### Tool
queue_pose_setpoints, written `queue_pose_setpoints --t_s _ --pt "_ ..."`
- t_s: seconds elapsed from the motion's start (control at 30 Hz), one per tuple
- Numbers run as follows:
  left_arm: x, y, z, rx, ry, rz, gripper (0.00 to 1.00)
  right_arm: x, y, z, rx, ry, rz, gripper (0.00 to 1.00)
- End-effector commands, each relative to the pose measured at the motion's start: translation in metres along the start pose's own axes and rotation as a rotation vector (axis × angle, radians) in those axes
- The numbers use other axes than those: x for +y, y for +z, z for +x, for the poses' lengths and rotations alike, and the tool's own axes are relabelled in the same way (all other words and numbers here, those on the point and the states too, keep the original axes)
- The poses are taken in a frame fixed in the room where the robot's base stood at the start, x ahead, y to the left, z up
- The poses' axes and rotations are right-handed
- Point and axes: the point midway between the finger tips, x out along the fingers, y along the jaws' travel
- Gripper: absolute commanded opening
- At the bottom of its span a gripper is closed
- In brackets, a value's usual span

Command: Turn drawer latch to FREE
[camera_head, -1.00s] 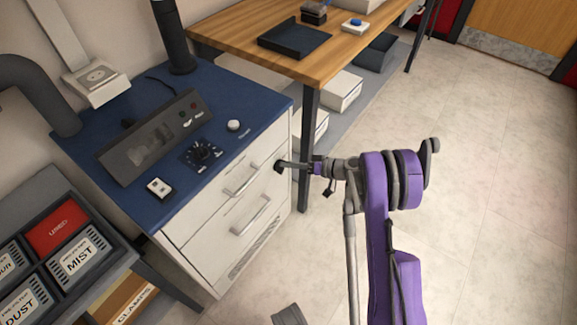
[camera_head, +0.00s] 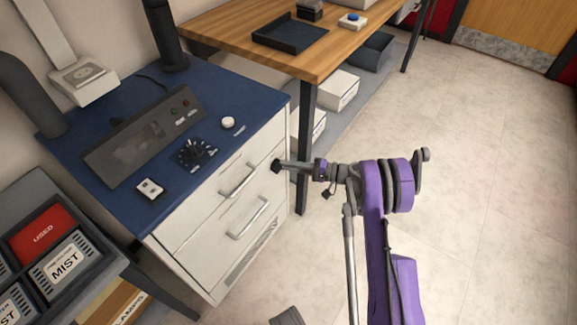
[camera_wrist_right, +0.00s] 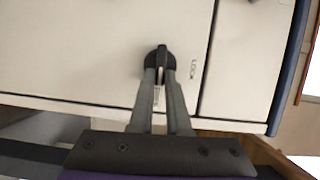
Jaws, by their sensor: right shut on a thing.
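The drawer latch (camera_wrist_right: 157,57) is a round black knob with a raised grip on the white cabinet front. In the wrist view its grip stands nearly upright in the picture. My right gripper (camera_wrist_right: 162,75) is shut on this grip, one finger on each side. The word LOCK is printed to the right of the knob. Another small mark below it is partly hidden by the fingers and unreadable. In the head view my right gripper (camera_head: 279,167) reaches the cabinet's right front edge, beside the upper drawer handle (camera_head: 238,180), and the latch is a small dark spot there. My left gripper is out of view.
The cabinet's blue top (camera_head: 222,95) carries a grey control panel (camera_head: 145,140), a black dial (camera_head: 193,152) and a white button. A wooden table (camera_head: 330,60) stands behind, its dark leg near my right gripper. A bin rack (camera_head: 50,240) is at left. The floor at right is clear.

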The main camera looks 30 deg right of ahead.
Motion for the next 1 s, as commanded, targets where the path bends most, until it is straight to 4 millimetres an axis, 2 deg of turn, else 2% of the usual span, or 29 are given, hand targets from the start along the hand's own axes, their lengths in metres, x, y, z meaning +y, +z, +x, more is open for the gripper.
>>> queue_pose_setpoints --t_s 0.67,0.7,0.83,0.87,1.0 --pt "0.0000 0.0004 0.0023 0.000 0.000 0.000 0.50 0.0015 0.0002 0.0001 0.000 -0.024 0.059 0.00" --pt "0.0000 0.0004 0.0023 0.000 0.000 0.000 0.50 0.0015 0.0002 0.0001 0.000 -0.024 0.059 0.18" --pt "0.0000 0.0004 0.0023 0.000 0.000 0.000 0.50 0.0015 0.0002 0.0001 0.000 -0.024 0.058 0.42" --pt "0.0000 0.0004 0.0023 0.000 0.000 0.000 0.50 0.0015 0.0002 0.0001 0.000 -0.024 0.058 0.45" --pt "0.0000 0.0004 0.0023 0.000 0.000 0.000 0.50 0.0014 0.0001 0.0001 0.000 -0.024 0.057 0.45"
